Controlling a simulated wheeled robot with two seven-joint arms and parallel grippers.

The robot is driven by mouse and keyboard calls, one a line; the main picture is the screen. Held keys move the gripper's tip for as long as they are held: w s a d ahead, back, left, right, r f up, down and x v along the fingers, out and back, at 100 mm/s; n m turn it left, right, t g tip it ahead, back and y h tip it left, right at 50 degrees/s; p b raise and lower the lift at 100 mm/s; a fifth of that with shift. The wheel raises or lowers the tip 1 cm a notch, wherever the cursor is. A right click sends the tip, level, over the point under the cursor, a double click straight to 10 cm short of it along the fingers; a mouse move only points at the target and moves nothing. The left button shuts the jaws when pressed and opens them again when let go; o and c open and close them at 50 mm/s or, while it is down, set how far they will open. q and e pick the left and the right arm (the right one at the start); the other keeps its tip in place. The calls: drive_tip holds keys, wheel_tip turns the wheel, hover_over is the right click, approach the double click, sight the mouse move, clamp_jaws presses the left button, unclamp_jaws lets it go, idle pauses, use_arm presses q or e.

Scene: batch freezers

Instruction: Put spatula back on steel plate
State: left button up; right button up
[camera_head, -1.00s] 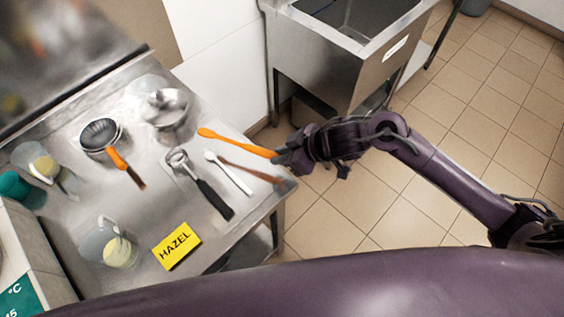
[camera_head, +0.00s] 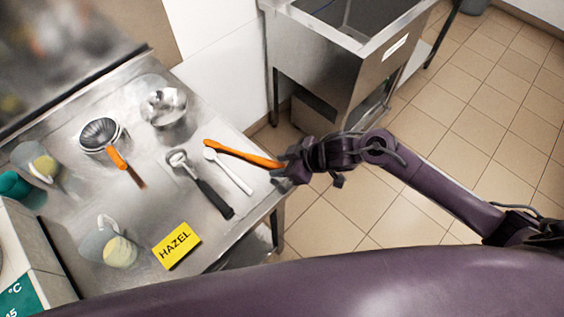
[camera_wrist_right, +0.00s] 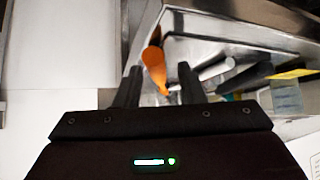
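The orange spatula (camera_head: 240,153) lies at the right edge of the steel plate (camera_head: 150,205), the steel worktop, and appears to rest on it. Its handle end reaches the plate's edge, at my right gripper (camera_head: 279,170). In the right wrist view, the spatula (camera_wrist_right: 154,62) sits between the fingers of my right gripper (camera_wrist_right: 158,84), with a gap visible between the fingers. The gripper looks open around the handle end. My left gripper is not in view.
A white spoon (camera_head: 229,170) and a black-handled scoop (camera_head: 208,192) lie beside the spatula. A steel sink (camera_head: 330,60) is behind; the tiled floor right is clear.

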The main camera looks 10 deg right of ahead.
drive_tip(key=shift+d+r, duration=0.1)
drive_tip(key=shift+r, duration=0.3)
drive_tip(key=v, duration=1.2)
drive_tip(key=w+d+f+m+t+h, duration=0.1)
drive_tip(key=w+d+f+m, duration=0.2)
drive_tip(key=f, duration=0.4)
drive_tip(key=w+d+f+m+t+h, duration=0.1)
drive_tip(key=w+d+f+m+t, duration=0.1)
drive_tip(key=w+d+f, duration=0.4)
drive_tip(key=s+d+f+m+h, duration=0.1)
drive_tip(key=s+f, duration=0.2)
drive_tip(key=f, duration=0.5)
drive_tip(key=s+d+f+m+h, duration=0.1)
drive_tip(key=s+f+m, duration=0.1)
drive_tip(key=f, duration=0.5)
drive_tip(key=s+d+f+m+g+h, duration=0.1)
drive_tip(key=s+d+f+g+h, duration=0.1)
drive_tip(key=s+f, duration=1.05)
drive_tip(key=s+a+f+g, duration=0.1)
drive_tip(key=s+f, duration=0.2)
drive_tip(key=s, duration=0.4)
drive_tip(key=s+a+f+g+h, duration=0.1)
drive_tip(key=s+a+f+g, duration=0.1)
drive_tip(key=s, duration=0.5)
drive_tip(key=s+a+f+g, duration=0.1)
drive_tip(key=s+f, duration=0.3)
drive_tip(key=s, duration=0.4)
drive_tip(key=shift+s+a+f+g+h+b, duration=0.1)
drive_tip(key=shift+a+f+g+h+b, duration=0.2)
drive_tip(key=shift+h+b, duration=0.1)
